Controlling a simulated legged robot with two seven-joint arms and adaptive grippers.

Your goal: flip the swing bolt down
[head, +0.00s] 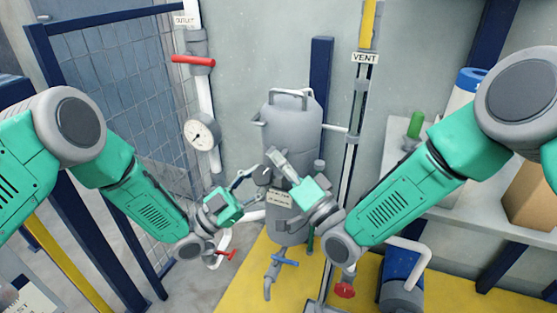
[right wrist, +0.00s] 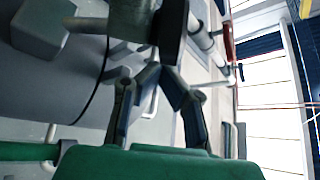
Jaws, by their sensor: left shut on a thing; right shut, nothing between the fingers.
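A grey upright vessel (head: 291,135) with a bar handle on its lid stands mid-view in the head view. My left gripper (head: 252,176) is shut on a small dark part at the vessel's left front, below the lid. That part is too small and covered to tell whether it is the swing bolt. My right gripper (head: 273,156) is shut with nothing between its fingers, in front of the vessel, just above and right of the left one. In the right wrist view its fingertips (right wrist: 155,72) meet just below a dark block (right wrist: 168,28).
A pressure gauge (head: 202,134) and a red-handled outlet valve (head: 193,60) are on the left pipe. The vent pipe (head: 357,110) runs right of the vessel. A blue-handled tap (head: 284,260) sits below. A shelf (head: 470,195) with a cardboard box (head: 531,193) is at right.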

